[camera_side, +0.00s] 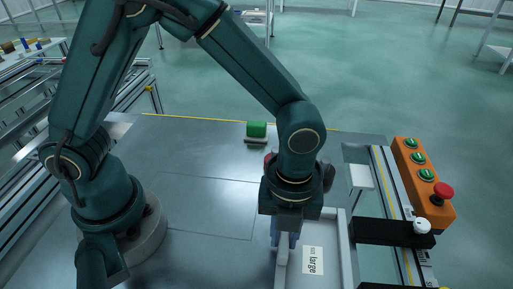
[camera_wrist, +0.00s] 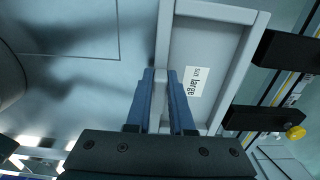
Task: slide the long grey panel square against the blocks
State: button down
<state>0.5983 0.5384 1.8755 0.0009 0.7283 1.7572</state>
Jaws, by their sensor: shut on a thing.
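The long grey panel (camera_side: 335,262) has raised rims and a white label reading "size large". It lies on the metal table, and in the wrist view the panel (camera_wrist: 215,50) shows its far end and both long rims. My gripper (camera_side: 284,245) points down and is shut on the panel's left rim; in the wrist view its blue fingers (camera_wrist: 164,100) stand on either side of that rim. Two black blocks, an upper one (camera_side: 390,232) and a lower one (camera_wrist: 255,118), stand at the panel's right side. Their ends are very near its right edge; I cannot tell whether they touch.
An orange button box (camera_side: 424,180) with green buttons and a red knob is at the right, by an aluminium rail. A white knob (camera_side: 422,226) sits on the upper block. A green block (camera_side: 257,130) is at the table's back. The table left of the panel is clear.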

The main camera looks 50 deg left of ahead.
jog(key=shift+w+d, duration=0.4)
jog(key=shift+d, duration=0.05)
jog(key=c, duration=0.7)
grip_release()
notch_tip(320, 180, up, 5)
jog(key=shift+f, duration=0.1)
jog(key=a+r+n+t, duration=0.4)
jog(key=a+r+n, duration=0.6)
jog(key=a+r, duration=0.1)
jog(key=s+a+n, duration=0.1)
jog(key=s+n, duration=0.1)
jog(key=n, duration=0.3)
jog(key=s+a+f+n+t, duration=0.1)
jog(key=s+a+n, duration=0.1)
jog(key=n, duration=0.4)
jog(key=s+a+n, duration=0.2)
jog(key=n, duration=0.4)
jog(key=shift+f+t, duration=0.3)
